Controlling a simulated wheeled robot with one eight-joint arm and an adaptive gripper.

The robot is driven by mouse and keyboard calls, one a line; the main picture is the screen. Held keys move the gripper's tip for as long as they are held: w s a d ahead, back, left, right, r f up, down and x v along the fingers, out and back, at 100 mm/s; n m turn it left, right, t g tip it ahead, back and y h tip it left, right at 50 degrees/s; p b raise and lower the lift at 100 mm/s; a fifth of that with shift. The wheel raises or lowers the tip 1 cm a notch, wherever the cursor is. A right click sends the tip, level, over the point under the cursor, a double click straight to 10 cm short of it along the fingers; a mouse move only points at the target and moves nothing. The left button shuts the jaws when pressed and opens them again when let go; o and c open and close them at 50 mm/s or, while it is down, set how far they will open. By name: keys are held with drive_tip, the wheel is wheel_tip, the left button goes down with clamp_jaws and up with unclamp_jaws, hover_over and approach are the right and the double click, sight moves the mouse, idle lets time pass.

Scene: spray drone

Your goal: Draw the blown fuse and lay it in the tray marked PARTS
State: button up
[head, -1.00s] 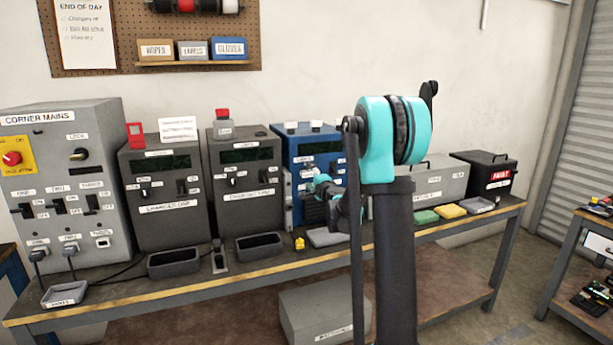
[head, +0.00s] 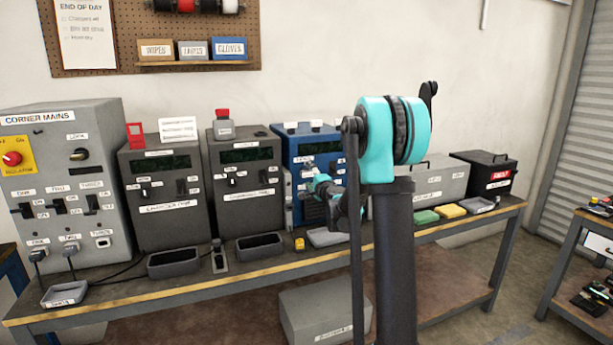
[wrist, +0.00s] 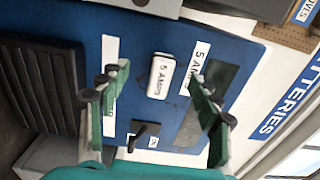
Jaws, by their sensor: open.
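In the wrist view a white fuse (wrist: 161,76) marked 5 AMPS sits in the blue unit's front panel (wrist: 225,50). My gripper (wrist: 160,82) is open, with one green finger on each side of the fuse and visible gaps between. Whether the fuse is blown cannot be seen. In the head view my gripper (head: 310,172) is in front of the blue unit (head: 293,147), partly hidden by my arm. A shallow grey tray (head: 65,293) with a small front label, seemingly PARTS, lies at the bench's left end, apart from my gripper.
A black lever (wrist: 145,130) projects from the panel near the fuse. Dark grey units stand left of the blue unit, with open bins (head: 174,263) before them. A yellow block (head: 300,244) and another grey tray (head: 325,237) lie below the blue unit.

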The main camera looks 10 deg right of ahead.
clamp_jaws()
idle(0.3)
drive_tip(key=shift+s, duration=0.2)
drive_tip(key=shift+v, duration=2.85)
wheel_tip(320, 180, down, 12)
drive_tip(key=d+m+h, duration=0.2)
drive_tip(key=h, duration=0.2)
drive_tip(key=shift+w+r+m, duration=0.2)
drive_tip(key=shift+w+m, duration=0.1)
drive_tip(key=shift+w, duration=0.05)
